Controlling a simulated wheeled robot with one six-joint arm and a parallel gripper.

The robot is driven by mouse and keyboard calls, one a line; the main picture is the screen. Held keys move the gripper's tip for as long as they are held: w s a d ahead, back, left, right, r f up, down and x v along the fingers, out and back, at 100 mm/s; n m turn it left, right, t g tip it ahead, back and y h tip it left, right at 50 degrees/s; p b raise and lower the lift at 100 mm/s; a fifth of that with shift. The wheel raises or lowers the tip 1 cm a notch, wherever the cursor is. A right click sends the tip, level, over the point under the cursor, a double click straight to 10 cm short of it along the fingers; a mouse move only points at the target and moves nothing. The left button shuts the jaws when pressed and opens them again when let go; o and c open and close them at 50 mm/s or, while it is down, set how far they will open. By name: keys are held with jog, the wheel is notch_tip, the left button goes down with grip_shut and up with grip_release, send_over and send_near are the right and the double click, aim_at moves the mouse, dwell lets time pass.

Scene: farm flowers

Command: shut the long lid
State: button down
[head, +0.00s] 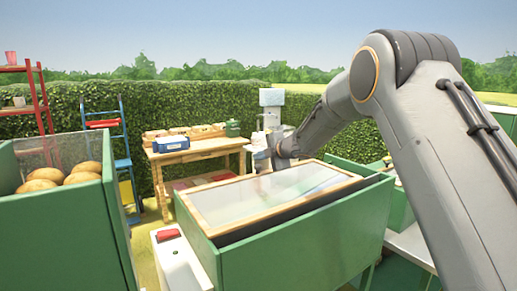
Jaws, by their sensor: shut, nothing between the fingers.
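The long lid (268,195) is a clear pane in a pale wooden frame on a long green box (300,252). It lies nearly flat, sloping slightly. A dark gap shows between its near edge and the box's near wall, so it does not look fully seated. My gripper (267,160) is at the lid's far edge, small in the head view, with my arm reaching in from the right. It is shut and empty. I cannot tell whether it touches the lid, and its fingertips are hard to make out.
A green bin (65,230) with potatoes (60,177) stands at left. A white cabinet (180,262) with a red item on top is beside the box.

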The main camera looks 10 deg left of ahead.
jog(key=shift+f, duration=0.3)
jog(key=shift+a, duration=0.1)
jog(key=shift+a, duration=0.2)
